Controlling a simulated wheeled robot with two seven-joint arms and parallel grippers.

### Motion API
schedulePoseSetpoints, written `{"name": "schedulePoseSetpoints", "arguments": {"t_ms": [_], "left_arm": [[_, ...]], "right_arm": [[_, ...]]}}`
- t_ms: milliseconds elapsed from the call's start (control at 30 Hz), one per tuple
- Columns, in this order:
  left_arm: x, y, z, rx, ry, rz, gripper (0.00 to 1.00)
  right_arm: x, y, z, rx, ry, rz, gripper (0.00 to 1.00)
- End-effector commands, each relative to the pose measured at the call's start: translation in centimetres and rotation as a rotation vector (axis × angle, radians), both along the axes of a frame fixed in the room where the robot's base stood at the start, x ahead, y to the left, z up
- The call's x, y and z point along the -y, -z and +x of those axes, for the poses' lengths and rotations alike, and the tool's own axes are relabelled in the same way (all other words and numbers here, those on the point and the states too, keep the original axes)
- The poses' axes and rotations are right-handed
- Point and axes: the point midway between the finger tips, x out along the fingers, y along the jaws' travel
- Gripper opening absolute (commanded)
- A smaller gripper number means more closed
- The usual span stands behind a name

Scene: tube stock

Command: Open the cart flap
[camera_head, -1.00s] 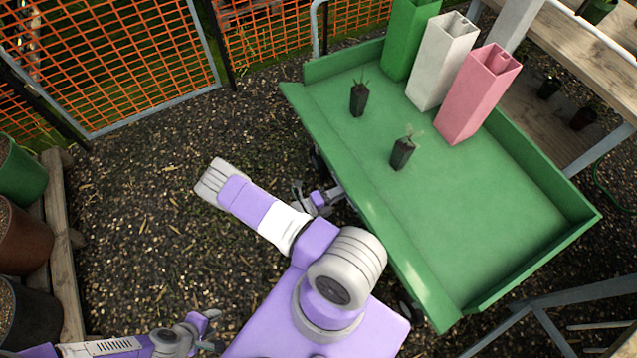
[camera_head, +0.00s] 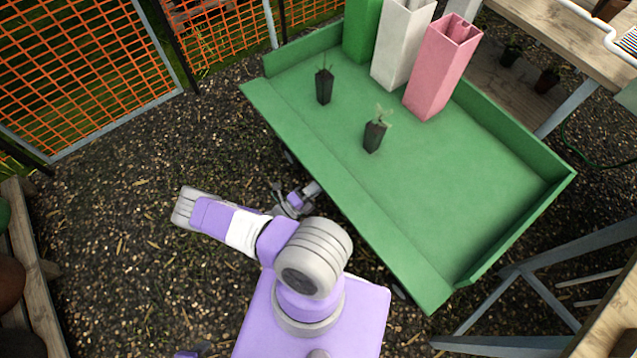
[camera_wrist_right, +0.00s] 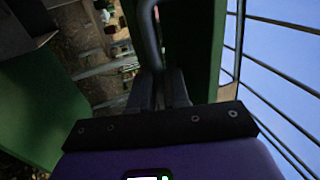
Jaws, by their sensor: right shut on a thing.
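The green cart (camera_head: 450,185) stands at centre right. Its near long side is the flap (camera_head: 338,200), a green strip that leans outward from the bed along a crease; its exact angle is hard to tell. My right gripper (camera_head: 292,203) is low beside the flap's outer side, about halfway along. In the right wrist view my right gripper (camera_wrist_right: 161,85) is shut on a grey bent bar, the handle (camera_wrist_right: 151,35), beside a green panel (camera_wrist_right: 190,45). The handle is not clear in the head view. My left gripper is out of view.
Two dark seedling pots (camera_head: 324,86) (camera_head: 375,136) stand on the cart bed. Green, white (camera_head: 402,50) and pink (camera_head: 442,70) square tubes stand at its back. Wooden benches flank it on the right. Open gravel (camera_head: 120,200) lies left, with an orange mesh fence (camera_head: 85,70) behind.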

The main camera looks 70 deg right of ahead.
Motion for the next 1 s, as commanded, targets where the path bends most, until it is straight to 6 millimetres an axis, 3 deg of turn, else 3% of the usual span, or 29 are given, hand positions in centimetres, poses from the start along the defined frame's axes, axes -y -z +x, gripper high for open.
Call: {"name": "schedulePoseSetpoints", "arguments": {"t_ms": [67,100,167,733,1000], "left_arm": [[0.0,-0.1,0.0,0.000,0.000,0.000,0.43],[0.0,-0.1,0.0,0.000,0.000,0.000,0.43],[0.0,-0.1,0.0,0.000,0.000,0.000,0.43],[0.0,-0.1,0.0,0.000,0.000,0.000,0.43],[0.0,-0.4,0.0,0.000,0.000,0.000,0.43]], "right_arm": [[0.4,-0.8,-0.5,-0.016,0.009,-0.018,0.00],[0.4,-0.8,-0.5,-0.016,0.009,-0.018,0.20],[0.4,-0.7,-0.4,-0.014,0.007,-0.018,0.29],[0.1,-0.4,0.0,-0.007,0.001,-0.011,0.30],[-3.0,0.9,2.3,-0.005,-0.001,-0.012,0.30]]}}
